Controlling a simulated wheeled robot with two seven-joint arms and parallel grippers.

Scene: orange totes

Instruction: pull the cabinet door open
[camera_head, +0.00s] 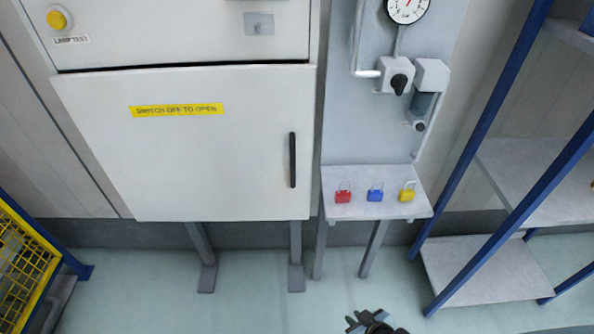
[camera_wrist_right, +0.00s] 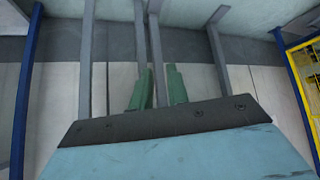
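The cabinet door (camera_head: 200,165) is a pale grey panel in the head view, with a yellow "SWITCH OFF TO OPEN" label (camera_head: 176,110). It looks shut, with a dark seam along its top edge. Its black vertical handle (camera_head: 292,160) is near the right edge. My right gripper (camera_head: 358,322) is at the bottom of the head view, below and right of the handle and well apart from it. In the right wrist view its two green fingers (camera_wrist_right: 158,88) stand apart with nothing between them. My left gripper is not in view.
Right of the cabinet, a panel carries a gauge (camera_head: 407,8) and a black rotary switch (camera_head: 399,84). A small shelf (camera_head: 360,208) holds red, blue and yellow padlocks. A blue-framed rack (camera_head: 490,165) stands at right, a yellow mesh guard (camera_head: 22,265) at left. Floor before the cabinet is clear.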

